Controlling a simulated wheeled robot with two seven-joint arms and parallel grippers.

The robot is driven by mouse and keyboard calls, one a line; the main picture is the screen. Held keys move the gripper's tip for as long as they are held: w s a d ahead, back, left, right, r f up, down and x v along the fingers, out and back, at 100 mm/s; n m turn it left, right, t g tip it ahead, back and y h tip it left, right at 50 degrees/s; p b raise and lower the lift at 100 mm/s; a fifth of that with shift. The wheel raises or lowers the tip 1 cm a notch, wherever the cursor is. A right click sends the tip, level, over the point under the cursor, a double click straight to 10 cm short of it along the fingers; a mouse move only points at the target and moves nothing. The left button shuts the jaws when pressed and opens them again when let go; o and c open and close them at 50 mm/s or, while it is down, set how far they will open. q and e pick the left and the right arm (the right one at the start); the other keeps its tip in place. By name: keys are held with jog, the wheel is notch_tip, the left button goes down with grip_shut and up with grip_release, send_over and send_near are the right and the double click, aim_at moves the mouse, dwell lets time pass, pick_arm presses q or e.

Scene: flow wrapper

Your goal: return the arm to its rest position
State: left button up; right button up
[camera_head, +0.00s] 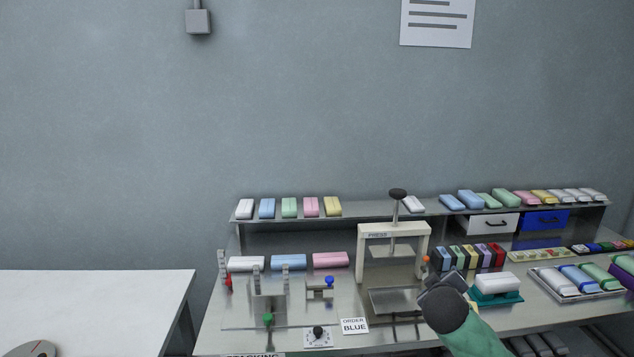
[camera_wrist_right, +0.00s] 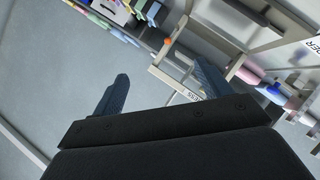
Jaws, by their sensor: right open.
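My right arm comes in from the lower right in the head view, with its dark gripper (camera_head: 433,283) over the bench just right of the press. In the right wrist view the two dark fingers of this gripper (camera_wrist_right: 160,90) stand wide apart with nothing between them. The press frame (camera_wrist_right: 187,65) and the wall show past the fingers. In the head view the gripper's fingertips are small and partly hidden by the wrist. My left gripper is not in view.
The white press (camera_head: 364,250) with its black knob stands close left of my right gripper. A teal stand with a white pack (camera_head: 497,283) is close on its right. A shelf (camera_head: 370,211) with several wrapped packs runs behind. A white table (camera_head: 90,305) at left is mostly clear.

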jog(key=s+a+f+m+g+y, duration=0.1)
jog(key=s+a+f+g+y, duration=0.15)
jog(key=s+a+f, duration=0.5)
jog(key=s+a+f+m+g+y, duration=0.1)
jog(key=s+a+f+g+y, duration=0.15)
jog(key=s+f, duration=0.9)
jog(key=s+a+f+m+g, duration=0.1)
jog(key=s+a+f+g, duration=0.1)
jog(key=s+f, duration=0.8)
jog(key=s+a+f+g+y, duration=0.1)
jog(key=s+a+f+g, duration=0.2)
jog(key=s+f, duration=0.7)
jog(key=s+g, duration=0.1)
jog(key=s, duration=0.4)
jog(key=shift+m, duration=0.4)
